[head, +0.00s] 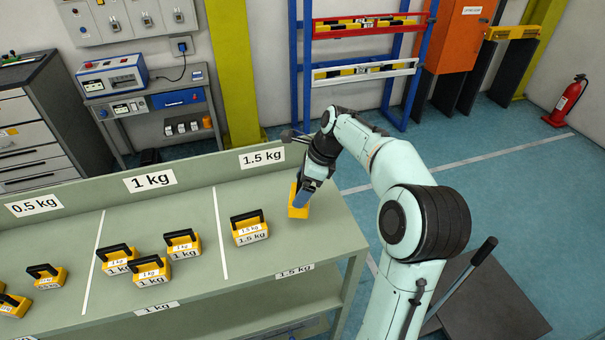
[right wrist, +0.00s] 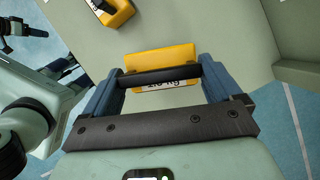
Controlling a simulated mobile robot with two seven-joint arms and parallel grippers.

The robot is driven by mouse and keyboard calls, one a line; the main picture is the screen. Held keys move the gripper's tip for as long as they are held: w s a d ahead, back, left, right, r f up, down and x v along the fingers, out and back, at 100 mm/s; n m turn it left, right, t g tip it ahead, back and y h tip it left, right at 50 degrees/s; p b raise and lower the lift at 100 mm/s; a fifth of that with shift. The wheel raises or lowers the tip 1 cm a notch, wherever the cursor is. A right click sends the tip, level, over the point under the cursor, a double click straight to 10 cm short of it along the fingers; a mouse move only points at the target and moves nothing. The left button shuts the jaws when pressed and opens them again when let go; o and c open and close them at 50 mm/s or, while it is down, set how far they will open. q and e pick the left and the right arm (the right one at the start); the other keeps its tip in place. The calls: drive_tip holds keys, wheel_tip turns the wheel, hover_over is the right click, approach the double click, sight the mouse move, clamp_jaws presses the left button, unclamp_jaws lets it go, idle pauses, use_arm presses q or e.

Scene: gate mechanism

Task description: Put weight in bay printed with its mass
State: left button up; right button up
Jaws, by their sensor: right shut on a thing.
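My right gripper (head: 308,188) is shut on the handle of a yellow weight (head: 298,208) at the right end of the bench, in the bay marked 1.5 kg (head: 262,157). In the right wrist view the black handle of this weight (right wrist: 163,59) lies between the two blue fingers; its label is partly hidden and hard to read. I cannot tell whether its base touches the bench top. Another yellow weight (head: 249,231), labelled 1.5 kg, stands in the same bay to the left.
Several yellow weights (head: 151,272) stand in the 1 kg bay (head: 149,180), and others (head: 46,278) in the 0.5 kg bay (head: 34,205). White lines divide the bays on the bench. The 1.5 kg bay is clear in front of the held weight.

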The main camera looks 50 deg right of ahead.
drive_tip(key=shift+w+f, duration=0.1)
drive_tip(key=shift+f, duration=1.95)
drive_tip(key=shift+f, duration=0.1)
drive_tip(key=o, duration=1.8)
drive_tip(key=shift+f, duration=0.15)
drive_tip(key=shift+c, duration=0.2)
drive_tip(key=shift+a, duration=0.1)
drive_tip(key=v, duration=1.2)
